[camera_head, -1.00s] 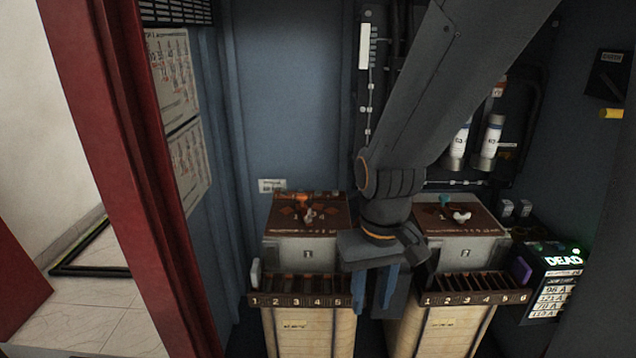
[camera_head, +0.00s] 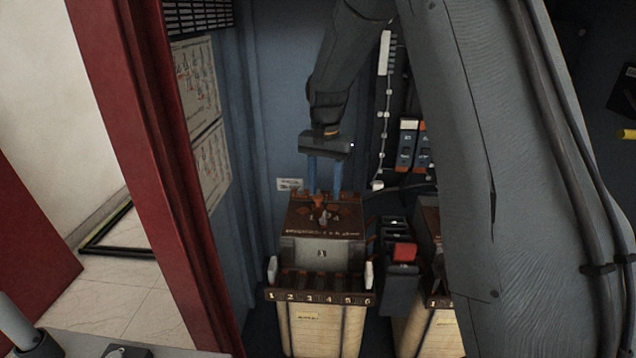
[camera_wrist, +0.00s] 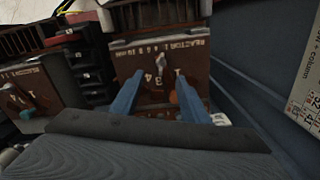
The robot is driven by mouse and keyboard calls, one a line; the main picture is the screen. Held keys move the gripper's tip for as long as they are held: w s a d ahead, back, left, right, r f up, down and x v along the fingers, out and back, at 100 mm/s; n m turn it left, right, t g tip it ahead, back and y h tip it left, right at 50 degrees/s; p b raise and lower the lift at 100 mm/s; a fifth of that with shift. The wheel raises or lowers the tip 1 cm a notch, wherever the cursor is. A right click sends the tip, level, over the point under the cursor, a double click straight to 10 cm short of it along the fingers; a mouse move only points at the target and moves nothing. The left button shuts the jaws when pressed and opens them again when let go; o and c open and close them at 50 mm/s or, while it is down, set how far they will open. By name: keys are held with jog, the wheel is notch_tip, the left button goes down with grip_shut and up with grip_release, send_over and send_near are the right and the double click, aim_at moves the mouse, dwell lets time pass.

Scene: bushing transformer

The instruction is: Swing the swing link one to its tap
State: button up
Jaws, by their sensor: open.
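The left reactor unit has a brown top panel (camera_head: 345,222) with a small pale swing link (camera_head: 322,215) near its middle. In the wrist view the panel (camera_wrist: 135,65) has white numbers and REACTOR lettering, and the link (camera_wrist: 160,63) stands between and beyond my fingertips. My gripper (camera_head: 324,193) points down with its two blue fingers apart, over the back part of the panel. It also shows in the wrist view (camera_wrist: 158,88), open and empty. I cannot tell which number the link points at, nor whether the fingertips touch the panel.
A slotted rack (camera_head: 318,298) numbered along its front edge sits before the panel, with white end pieces. A black box with a red part (camera_head: 403,252) stands to the right. The second reactor panel (camera_wrist: 30,90) shows in the wrist view. The blue back wall (camera_head: 275,130) is close behind my gripper.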

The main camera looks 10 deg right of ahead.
jog(key=m+p, duration=0.2)
send_near(317, 196)
jog(key=shift+s+f, duration=0.15)
jog(key=shift+s, duration=0.55)
jog(key=shift+w+f+m, duration=0.15)
jog(key=shift+w+m, duration=0.15)
jog(key=shift+w, duration=0.3)
jog(key=shift+f+p, duration=1.5)
jog(key=shift+f, duration=2.3)
grip_shut()
